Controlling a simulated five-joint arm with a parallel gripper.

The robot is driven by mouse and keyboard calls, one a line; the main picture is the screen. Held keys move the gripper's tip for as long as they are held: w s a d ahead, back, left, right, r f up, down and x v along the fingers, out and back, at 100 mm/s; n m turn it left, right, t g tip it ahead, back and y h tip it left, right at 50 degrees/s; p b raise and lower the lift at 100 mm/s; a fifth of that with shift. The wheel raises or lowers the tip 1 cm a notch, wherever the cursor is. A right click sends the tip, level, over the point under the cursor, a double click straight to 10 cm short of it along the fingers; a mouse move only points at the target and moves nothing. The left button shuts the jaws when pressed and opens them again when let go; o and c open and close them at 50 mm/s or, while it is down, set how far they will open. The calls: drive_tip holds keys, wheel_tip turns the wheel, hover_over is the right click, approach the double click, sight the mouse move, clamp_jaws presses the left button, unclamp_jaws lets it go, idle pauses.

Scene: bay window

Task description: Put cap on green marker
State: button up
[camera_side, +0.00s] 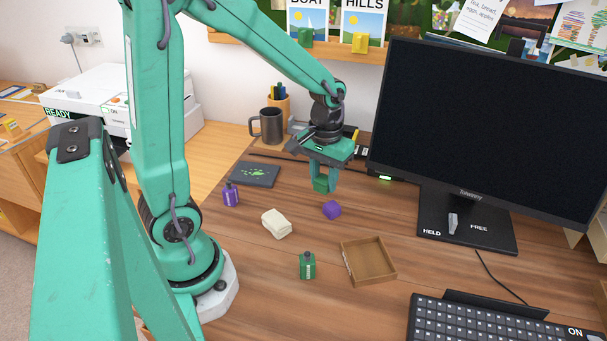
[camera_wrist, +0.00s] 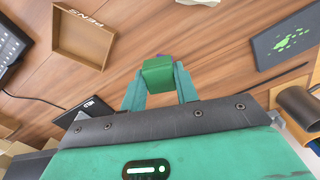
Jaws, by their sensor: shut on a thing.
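My gripper (camera_side: 321,180) is above the desk, shut on a green block-like cap (camera_side: 321,184). In the wrist view the green cap (camera_wrist: 158,73) sits between the two fingertips. The short green marker (camera_side: 307,266) stands upright on the desk with its dark top end bare, nearer the side camera and left of the tray. It is apart from my gripper and does not show in the wrist view. A purple cap (camera_side: 331,209) lies on the desk below my gripper; the held cap hides most of it in the wrist view.
An open, empty wooden tray (camera_side: 346,264) marked PENS stands right of the green marker. A cream block (camera_side: 276,223), a purple marker (camera_side: 231,194) and a dark pad (camera_side: 254,174) lie to the left. A mug (camera_side: 268,126), monitor (camera_side: 480,130) and keyboard (camera_side: 490,322) border the free desk.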

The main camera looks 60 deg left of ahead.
drive_tip(key=shift+s+d+r+n, duration=0.2)
drive_tip(key=shift+s+d+n, duration=0.1)
drive_tip(key=shift+d+n, duration=0.35)
drive_tip(key=s+d+r+n, duration=0.2)
drive_tip(key=s+d+n, duration=0.3)
drive_tip(key=d+n, duration=0.25)
drive_tip(key=n, duration=0.6)
hover_over(308, 254)
drive_tip(key=shift+a+r, duration=0.1)
drive_tip(key=shift+r, duration=0.1)
drive_tip(key=shift+f, duration=0.15)
drive_tip(key=shift+f, duration=3)
drive_tip(key=shift+f, duration=0.2)
